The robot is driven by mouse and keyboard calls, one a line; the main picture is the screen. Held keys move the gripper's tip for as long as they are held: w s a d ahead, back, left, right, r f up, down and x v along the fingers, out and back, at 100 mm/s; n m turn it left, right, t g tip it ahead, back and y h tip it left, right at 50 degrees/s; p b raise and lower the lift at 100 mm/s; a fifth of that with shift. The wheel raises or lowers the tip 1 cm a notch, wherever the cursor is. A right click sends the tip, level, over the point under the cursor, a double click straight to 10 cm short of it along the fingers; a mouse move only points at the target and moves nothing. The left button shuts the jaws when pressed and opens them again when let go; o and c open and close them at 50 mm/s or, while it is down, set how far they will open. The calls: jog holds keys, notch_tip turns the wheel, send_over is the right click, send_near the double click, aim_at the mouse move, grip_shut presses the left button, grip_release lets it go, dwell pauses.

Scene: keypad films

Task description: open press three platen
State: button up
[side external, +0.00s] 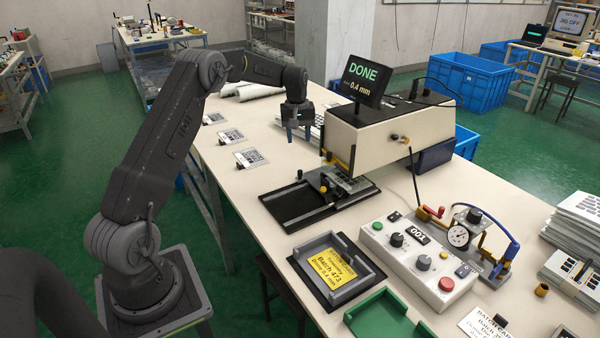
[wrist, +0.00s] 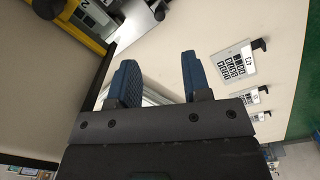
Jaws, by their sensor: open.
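A beige press (side external: 390,135) stands on the table, its screen (side external: 362,80) reading "DONE" and "0.4 mm". A metal jig (side external: 340,190) sits under its front end, on a black base (side external: 300,207). I cannot tell which part is the platen, nor how far it is raised; no number three is readable on the press. My gripper (side external: 297,137) is open and empty, apart from the press at its left, above the table. In the wrist view my two blue fingers (wrist: 158,65) stand apart; a beige body with yellow edging (wrist: 45,85), likely the press, is at left.
A control box (side external: 420,250) marked "001" has knobs and buttons. A dial gauge (side external: 460,236) stands beside it. A grey tray (side external: 366,285) holds a yellow batch label. A green tray (side external: 390,320) is at the front edge. Printed keypad cards (side external: 252,158) lie along the left edge.

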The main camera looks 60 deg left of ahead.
aim_at(300, 171)
notch_tip(300, 171, down, 13)
jog(key=shift+w+d+f, duration=0.15)
dwell(0.4)
grip_shut()
dwell(0.4)
